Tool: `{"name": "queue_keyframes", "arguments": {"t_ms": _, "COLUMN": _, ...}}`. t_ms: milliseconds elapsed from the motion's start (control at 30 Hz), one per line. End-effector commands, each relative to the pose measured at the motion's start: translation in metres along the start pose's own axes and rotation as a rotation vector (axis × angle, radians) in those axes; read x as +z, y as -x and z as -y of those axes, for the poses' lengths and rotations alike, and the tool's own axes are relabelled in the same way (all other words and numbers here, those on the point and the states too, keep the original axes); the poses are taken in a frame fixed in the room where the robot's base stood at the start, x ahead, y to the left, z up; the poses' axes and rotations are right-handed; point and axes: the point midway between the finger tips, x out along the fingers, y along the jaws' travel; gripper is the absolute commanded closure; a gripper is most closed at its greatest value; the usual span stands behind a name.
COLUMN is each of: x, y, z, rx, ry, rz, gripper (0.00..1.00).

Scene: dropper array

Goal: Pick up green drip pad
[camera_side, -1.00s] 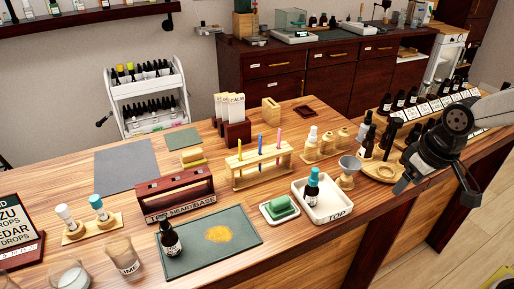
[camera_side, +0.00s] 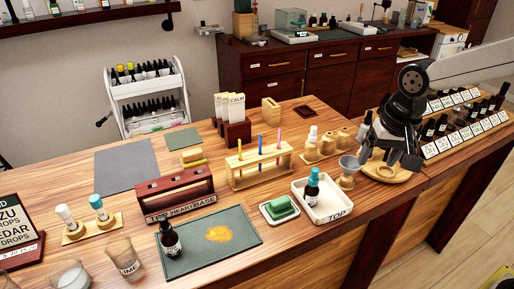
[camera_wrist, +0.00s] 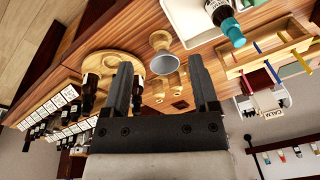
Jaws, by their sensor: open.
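A small green pad (camera_side: 281,205) lies in a shallow white dish (camera_side: 267,213) near the front of the wooden counter, just left of a white tray labelled TOP (camera_side: 337,214). My gripper (camera_side: 388,160) is open and empty, above the right part of the counter by the metal funnel cup (camera_side: 349,165), up and to the right of the pad. In the wrist view my gripper (camera_wrist: 160,72) shows two dark, spread fingers with nothing between them. I cannot make out the green pad in the wrist view.
A dark bottle with a teal cap (camera_side: 313,186) stands in the white tray. A wooden rack (camera_side: 257,168) holds colored sticks. A dark green mat (camera_side: 195,259) with a yellow spill and a bottle lies left of the dish. Dark bottles (camera_wrist: 90,90) stand near my fingers.

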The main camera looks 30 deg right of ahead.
Motion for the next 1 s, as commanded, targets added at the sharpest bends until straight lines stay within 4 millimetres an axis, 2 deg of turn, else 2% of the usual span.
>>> {"name": "queue_keyframes", "arguments": {"t_ms": 467, "x": -0.021, "y": -0.010, "z": 0.090, "rx": 0.052, "ry": -0.527, "rz": 0.064, "gripper": 0.24}}
{"name": "queue_keyframes", "arguments": {"t_ms": 800, "x": -0.020, "y": -0.024, "z": 0.153, "rx": 0.115, "ry": -0.892, "rz": 0.079, "gripper": 0.24}}
{"name": "queue_keyframes", "arguments": {"t_ms": 1000, "x": -0.016, "y": -0.031, "z": 0.177, "rx": 0.143, "ry": -1.039, "rz": 0.077, "gripper": 0.24}}
